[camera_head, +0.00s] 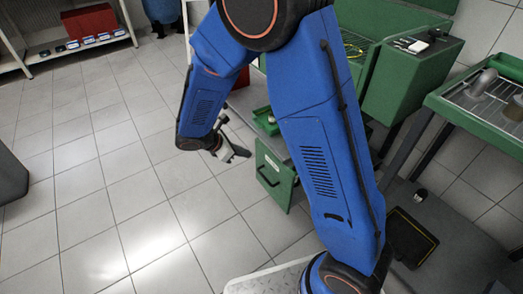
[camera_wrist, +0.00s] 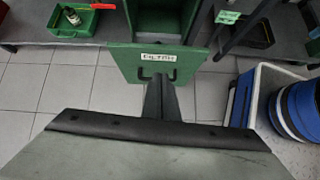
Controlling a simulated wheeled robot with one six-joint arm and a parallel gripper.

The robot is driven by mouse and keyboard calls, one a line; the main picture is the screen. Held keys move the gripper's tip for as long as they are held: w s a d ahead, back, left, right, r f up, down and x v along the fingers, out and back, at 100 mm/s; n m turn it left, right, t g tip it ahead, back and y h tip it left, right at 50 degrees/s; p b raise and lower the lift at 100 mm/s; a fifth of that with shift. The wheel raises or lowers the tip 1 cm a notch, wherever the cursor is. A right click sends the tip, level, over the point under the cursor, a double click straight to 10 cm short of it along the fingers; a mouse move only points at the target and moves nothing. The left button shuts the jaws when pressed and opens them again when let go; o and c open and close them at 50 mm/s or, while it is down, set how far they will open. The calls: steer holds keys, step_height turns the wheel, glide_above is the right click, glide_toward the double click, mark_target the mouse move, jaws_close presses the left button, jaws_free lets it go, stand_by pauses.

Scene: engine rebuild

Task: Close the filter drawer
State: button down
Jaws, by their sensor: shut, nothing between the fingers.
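The filter drawer is a green box with a green front panel (camera_head: 275,178) that has a dark bar handle. It stands out from the bench beside my blue arm, which hides part of it. In the wrist view the drawer front (camera_wrist: 190,62) carries a white label, with the open drawer box behind it. My gripper (camera_head: 240,151) is shut and empty, in front of and a little above the drawer in the head view. In the wrist view its dark fingers (camera_wrist: 160,90) point at the panel near the handle, below the label. I cannot tell whether they touch it.
A green tray (camera_wrist: 85,28) with a small jar and a red-handled tool lies left of the drawer in the wrist view. A green bench with a metal tray (camera_head: 490,95) stands at the right. A shelf (camera_head: 75,45) stands far left. Tiled floor before the drawer is clear.

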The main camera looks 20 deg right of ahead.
step_height(320, 180, down, 2)
steer(key=w+a+n, duration=0.1)
steer(key=w, duration=0.1)
glide_toward(269, 156)
step_height(269, 156, down, 4)
steer(key=d, duration=0.2)
steer(key=shift+w+d, duration=0.25)
steer(key=shift+d, duration=0.5)
steer(key=w+d, duration=0.3)
steer(key=d, duration=0.7)
steer(key=w+d, duration=0.4)
steer(key=d, duration=0.7)
steer(key=shift+d, duration=0.3)
steer(key=shift+d+r+h, duration=0.1)
steer(key=shift+h, duration=0.2)
